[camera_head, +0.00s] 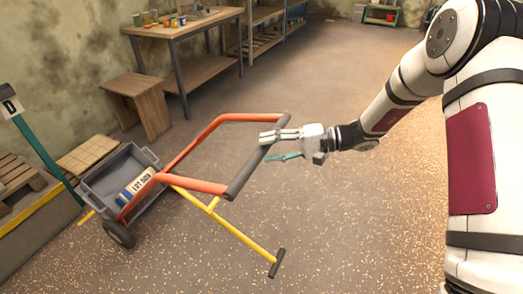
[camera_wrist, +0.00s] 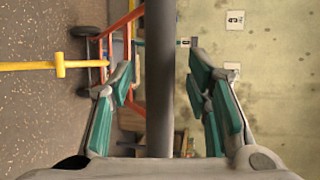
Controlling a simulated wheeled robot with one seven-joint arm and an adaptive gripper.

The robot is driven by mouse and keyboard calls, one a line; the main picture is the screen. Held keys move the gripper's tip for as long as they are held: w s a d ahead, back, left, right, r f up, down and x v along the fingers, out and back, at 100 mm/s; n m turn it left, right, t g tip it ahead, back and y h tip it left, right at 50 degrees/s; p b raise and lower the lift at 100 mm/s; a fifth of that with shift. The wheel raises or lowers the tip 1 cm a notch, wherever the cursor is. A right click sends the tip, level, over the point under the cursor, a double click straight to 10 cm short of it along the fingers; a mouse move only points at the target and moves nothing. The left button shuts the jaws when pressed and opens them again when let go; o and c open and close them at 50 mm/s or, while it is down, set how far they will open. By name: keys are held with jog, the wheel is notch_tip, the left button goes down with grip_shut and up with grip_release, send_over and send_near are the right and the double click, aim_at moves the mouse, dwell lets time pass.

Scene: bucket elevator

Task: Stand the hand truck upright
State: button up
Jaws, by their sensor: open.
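The hand truck (camera_head: 193,185) has an orange tube frame. It is tilted well over, with a black wheel (camera_head: 118,234) at lower left and its dark grey handle bar (camera_head: 245,178) toward me on the right. A yellow leg (camera_head: 238,235) with a dark foot reaches down to the right. A grey bin (camera_head: 95,190) at its low end holds a labelled box (camera_head: 138,186). My gripper (camera_head: 270,146) is at the handle bar. In the wrist view the bar (camera_wrist: 160,60) runs between the open, green-padded fingers (camera_wrist: 157,80). I cannot tell whether either finger touches it.
A wooden stool (camera_head: 138,98) and workbench (camera_head: 185,35) stand behind the truck. At left are a pallet platform (camera_head: 35,215) with a yellow edge and a teal post (camera_head: 40,145) marked D. The floor to the right and in front is clear.

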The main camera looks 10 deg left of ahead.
jog(key=shift+x, duration=1.45)
grip_shut()
